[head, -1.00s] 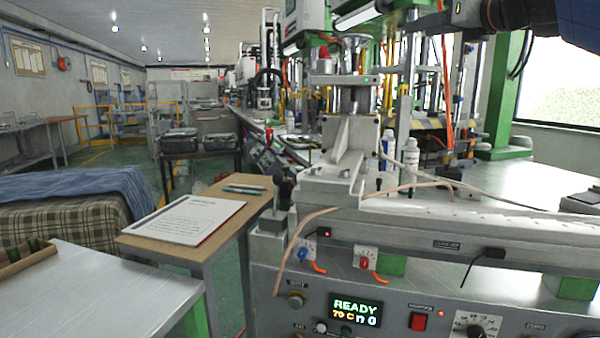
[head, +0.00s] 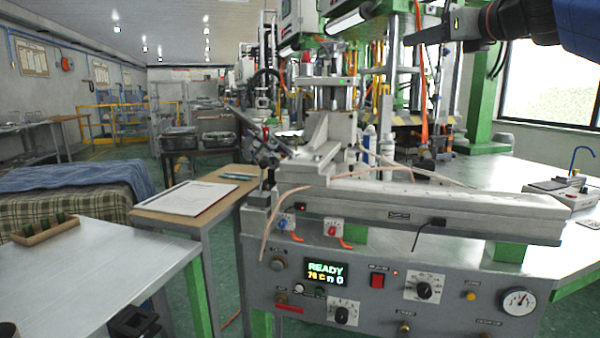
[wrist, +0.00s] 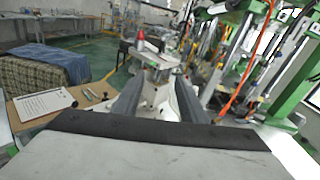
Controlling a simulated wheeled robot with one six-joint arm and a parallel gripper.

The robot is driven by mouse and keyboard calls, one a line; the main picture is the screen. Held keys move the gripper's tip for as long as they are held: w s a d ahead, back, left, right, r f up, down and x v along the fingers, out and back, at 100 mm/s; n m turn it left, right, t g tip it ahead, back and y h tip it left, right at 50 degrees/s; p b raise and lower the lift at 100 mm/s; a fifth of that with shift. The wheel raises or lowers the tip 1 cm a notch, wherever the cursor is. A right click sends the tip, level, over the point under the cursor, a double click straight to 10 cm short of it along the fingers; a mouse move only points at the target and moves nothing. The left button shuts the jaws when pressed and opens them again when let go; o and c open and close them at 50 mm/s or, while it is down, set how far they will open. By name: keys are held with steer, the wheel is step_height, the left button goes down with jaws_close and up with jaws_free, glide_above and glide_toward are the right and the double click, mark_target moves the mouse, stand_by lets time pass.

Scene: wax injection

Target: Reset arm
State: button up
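My gripper (head: 430,30) is at the upper right of the head view, held level in the air above the wax injection machine's bench and pointing left. In the wrist view its two dark fingers (wrist: 159,76) stand apart with nothing seen between them, so it is open and empty. The wax injection machine (head: 375,265) fills the centre and right of the head view. Its display (head: 325,273) reads READY, with small digits below.
A clipboard with paper (head: 198,197) lies on a small wooden-topped table. A wooden rack (head: 46,230) with green pieces sits on the metal table at left. A pressure gauge (head: 517,301) is on the machine's front. Green posts and upright rods stand behind the bench.

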steer(key=s+a+f+n+g+h, duration=0.15)
steer(key=s+f+n, duration=0.3)
steer(key=f, duration=0.55)
steer(key=s+f+n+g, duration=0.3)
steer(key=f+n, duration=0.2)
steer(key=f, duration=0.5)
steer(key=s+a+f+n+g+h, duration=0.15)
steer(key=s+f+n, duration=0.3)
steer(key=f, duration=0.55)
steer(key=s+d+f+n+g+h, duration=0.1)
steer(key=s+f+n, duration=0.4)
steer(key=f, duration=0.4)
steer(key=s+d+f+n+g+h, duration=0.1)
steer(key=s+d+f+n+g, duration=0.1)
steer(key=s+f+n, duration=0.4)
steer(key=s+d+f+n+g+h, duration=0.1)
steer(key=s+f+n, duration=0.4)
steer(key=f, duration=0.8)
steer(key=shift+s+d+f+n+g, duration=0.15)
steer(key=shift+s+d+n+g, duration=0.25)
steer(key=shift+s+g, duration=0.45)
